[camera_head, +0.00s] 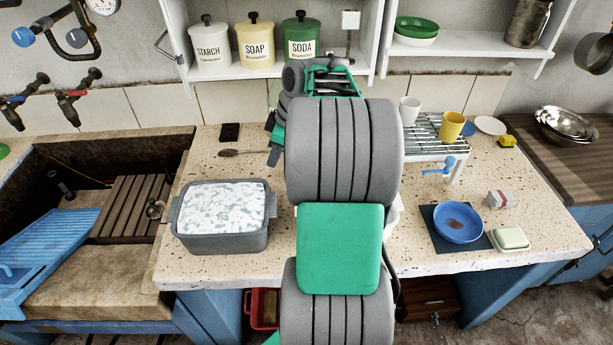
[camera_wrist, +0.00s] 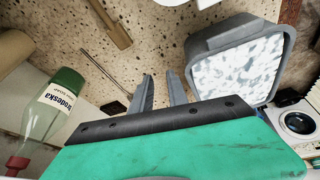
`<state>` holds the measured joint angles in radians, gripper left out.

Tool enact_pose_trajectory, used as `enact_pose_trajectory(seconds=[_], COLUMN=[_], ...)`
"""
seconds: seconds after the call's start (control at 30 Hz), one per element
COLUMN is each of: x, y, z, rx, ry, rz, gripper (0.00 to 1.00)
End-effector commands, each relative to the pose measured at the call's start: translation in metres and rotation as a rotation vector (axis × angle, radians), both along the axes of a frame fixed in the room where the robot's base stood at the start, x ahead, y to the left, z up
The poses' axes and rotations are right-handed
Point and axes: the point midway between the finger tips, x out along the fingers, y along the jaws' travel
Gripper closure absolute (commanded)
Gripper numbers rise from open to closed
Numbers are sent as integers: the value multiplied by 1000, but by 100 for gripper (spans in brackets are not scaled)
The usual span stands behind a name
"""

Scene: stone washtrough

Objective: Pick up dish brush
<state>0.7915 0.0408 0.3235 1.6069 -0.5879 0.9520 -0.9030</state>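My gripper (camera_wrist: 160,79) shows in the wrist view with its two grey fingers apart and nothing visible between them, above the speckled counter. A thin-handled object (camera_wrist: 101,69) lies just left of the fingers, one end running towards them. A long-handled brown object (camera_head: 230,153) lies behind the grey basin in the head view and seems to be the same one. A wooden piece with a narrow handle (camera_wrist: 112,22) lies further up in the wrist view. I cannot tell which of these is the dish brush. My arm hides the middle of the counter in the head view.
A grey basin of suds (camera_head: 188,243) stands right of the fingers in the wrist view. A small dark item (camera_head: 230,132) lies near the wall. A dish rack (camera_head: 440,150) and blue plate (camera_head: 458,225) are at right.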

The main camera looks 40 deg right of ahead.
Motion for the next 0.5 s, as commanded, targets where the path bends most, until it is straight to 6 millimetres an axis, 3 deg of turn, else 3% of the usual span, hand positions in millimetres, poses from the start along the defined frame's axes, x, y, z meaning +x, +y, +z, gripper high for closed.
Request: enact_pose_trajectory(seconds=[0.03, 0.1, 0.2, 0.3, 0.5], x=[-9, -22, -40, -49, -39], y=[-42, -86, -126, -142, -138], z=[-20, -35, -50, -58, -80], rx=[-3, -20, -44, -58, -58], ry=[-18, -54, -94, -113, -116], rz=[37, 113, 194, 235, 247], gripper=[80, 80, 80, 80, 80])
